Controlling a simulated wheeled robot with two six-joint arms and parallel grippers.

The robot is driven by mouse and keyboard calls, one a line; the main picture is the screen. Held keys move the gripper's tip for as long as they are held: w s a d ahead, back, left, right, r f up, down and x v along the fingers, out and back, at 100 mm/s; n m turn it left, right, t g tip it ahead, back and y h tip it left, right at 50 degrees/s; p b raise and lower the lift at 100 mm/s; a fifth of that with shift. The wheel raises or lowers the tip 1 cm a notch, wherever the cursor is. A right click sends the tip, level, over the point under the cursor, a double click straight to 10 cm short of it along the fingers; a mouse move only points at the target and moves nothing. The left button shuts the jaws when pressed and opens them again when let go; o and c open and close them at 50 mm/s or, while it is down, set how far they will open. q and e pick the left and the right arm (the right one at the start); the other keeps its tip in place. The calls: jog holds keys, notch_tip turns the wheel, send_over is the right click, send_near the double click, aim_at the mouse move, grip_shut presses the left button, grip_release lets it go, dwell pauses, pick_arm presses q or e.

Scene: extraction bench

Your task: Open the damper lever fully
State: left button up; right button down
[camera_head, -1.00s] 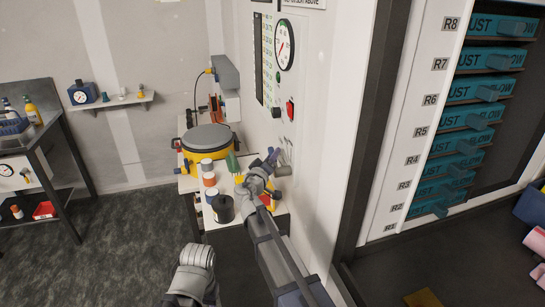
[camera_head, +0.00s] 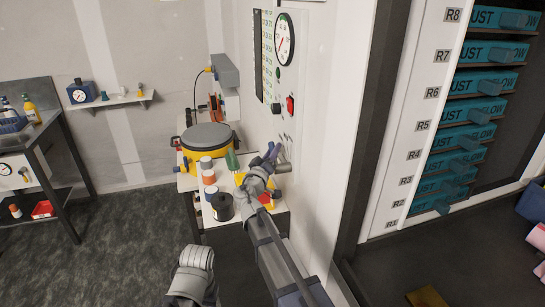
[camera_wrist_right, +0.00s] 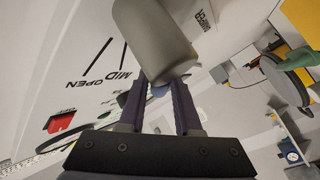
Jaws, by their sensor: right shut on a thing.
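The damper lever shows as a thick grey cylinder (camera_wrist_right: 155,40) in the right wrist view, at the tips of my right gripper (camera_wrist_right: 160,88). The two dark fingers are shut on it. The white panel (camera_wrist_right: 75,75) behind it carries black lines marked MID and OPEN, and a DAMPER label. In the head view, my right gripper (camera_head: 271,153) is at the lower part of the wall panel, with the grey lever end (camera_head: 284,168) beside it. The lever's pivot and exact angle are hidden.
A small table (camera_head: 282,221) stands below the panel, holding a yellow drum-shaped device (camera_head: 207,135), several jars and a black pot (camera_head: 222,207). A red switch (camera_head: 290,105) and a gauge (camera_head: 284,38) are above the lever. A drawer rack (camera_head: 470,140) is at right.

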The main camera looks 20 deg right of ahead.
aim_at(278, 165)
jog(key=s+m+t+h+b, duration=0.1)
jog(key=m+h+b, duration=0.1)
jog(key=s+r+m+t+h+b, duration=0.1)
jog(key=m+h+b, duration=0.1)
jog(key=b, duration=0.1)
jog(key=shift+s+r+m+b, duration=0.1)
jog(key=shift+m+b, duration=0.25)
jog(key=shift+m, duration=0.05)
jog(key=m+h+b, duration=0.1)
jog(key=s+m+h, duration=0.1)
jog(key=m+h+b, duration=0.1)
jog(key=m, duration=0.1)
jog(key=shift+s+r+g+h+b, duration=0.3)
jog(key=shift+r+h, duration=0.1)
jog(key=shift+s+d+r+m+g+h+b, duration=0.1)
jog(key=shift+s+m+g+h+b, duration=0.3)
jog(key=shift+m+h, duration=0.4)
jog(key=shift+s+r+m+g+h+b, duration=0.1)
jog(key=shift+s+m+g+h+b, duration=0.15)
jog(key=shift+m+g+h, duration=0.4)
jog(key=shift+m, duration=0.35)
jog(key=c, duration=0.6)
grip_release()
